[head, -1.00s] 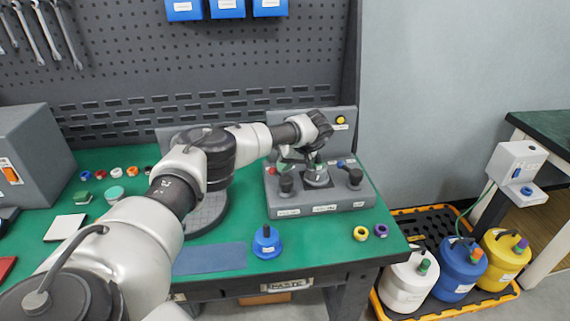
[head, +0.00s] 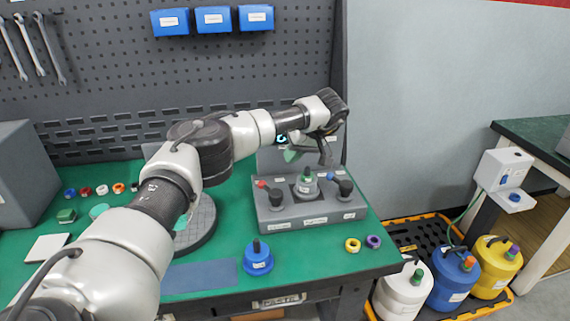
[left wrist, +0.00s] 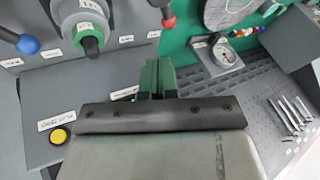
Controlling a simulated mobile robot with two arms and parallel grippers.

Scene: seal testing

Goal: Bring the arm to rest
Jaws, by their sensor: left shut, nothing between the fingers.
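My left arm reaches in from the left across the bench, and its wrist hangs above the back of the grey test fixture (head: 312,215). My left gripper (head: 292,155) has green fingers, which also show closed together in the left wrist view (left wrist: 157,78). They are shut and empty, apart from the fixture. The fixture carries a central green-topped part (head: 306,184), with a red-tipped lever and a blue-tipped lever (head: 332,177) beside it. The left wrist view shows the green-topped part (left wrist: 90,44), the blue knob (left wrist: 28,44) and the red knob (left wrist: 168,20). My right gripper is not in view.
A blue part (head: 258,262) stands on the green bench in front of the fixture. Yellow (head: 353,245) and purple (head: 374,241) rings lie at its right. A gauge (left wrist: 224,54) shows in the left wrist view. Several jugs stand in a floor tray at right.

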